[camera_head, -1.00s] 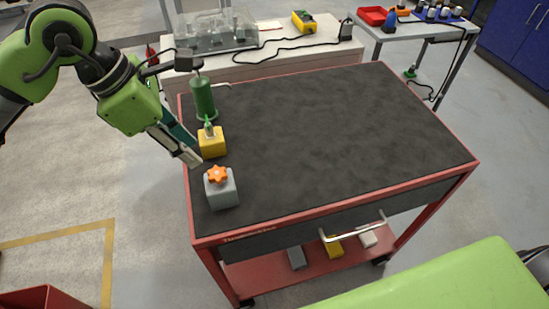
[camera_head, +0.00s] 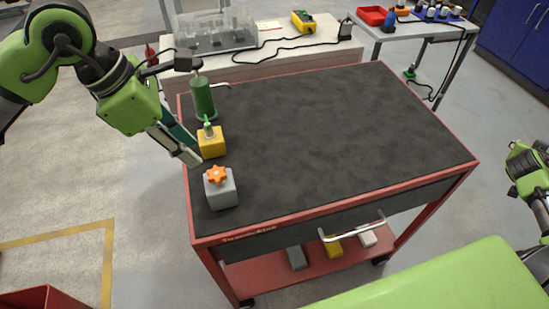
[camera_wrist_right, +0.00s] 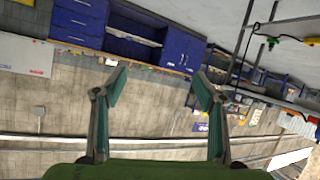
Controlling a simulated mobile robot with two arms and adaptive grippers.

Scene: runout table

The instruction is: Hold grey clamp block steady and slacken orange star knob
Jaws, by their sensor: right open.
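The grey clamp block (camera_head: 221,193) stands at the front left corner of the black-topped cart. The orange star knob (camera_head: 217,175) sits on top of it. My left gripper (camera_head: 190,155) hangs at the cart's left edge, behind and left of the block and apart from it. Its fingers overlap in this view, so whether it is open or shut is hidden. My right gripper (camera_wrist_right: 158,92) is open and empty in the right wrist view, with its fingers wide apart. The right arm shows at the right edge of the head view, off the cart.
A yellow block (camera_head: 211,147) with a green-tipped fitting stands just behind the grey block. A green cylinder (camera_head: 203,98) with a side handle stands behind that. The rest of the black cart top (camera_head: 330,130) is clear. A white bench (camera_head: 270,60) stands beyond.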

